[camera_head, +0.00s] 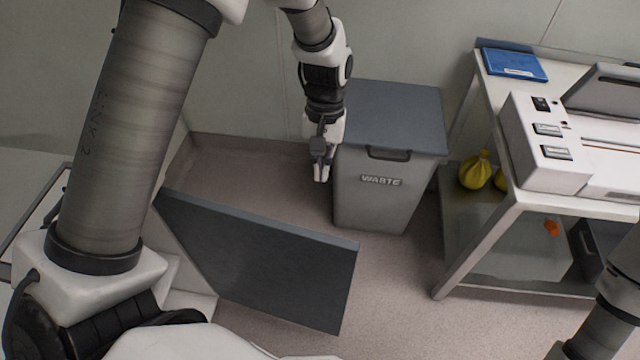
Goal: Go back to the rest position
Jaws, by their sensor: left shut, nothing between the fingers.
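My left gripper (321,165) hangs pointing down in the upper middle of the head view. Its fingers are shut with nothing between them. In the picture it overlaps the left edge of the grey waste bin (377,193); I cannot tell the exact gap. My left arm comes in from the left, with a large link across the upper left. Part of my right arm shows at the lower right edge, but its gripper is out of view.
The bin has a dark lid (394,112). A dark grey panel (262,262) stands below and left of it. At right, a metal table (484,118) bears a white device (548,150) and a blue case (513,64).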

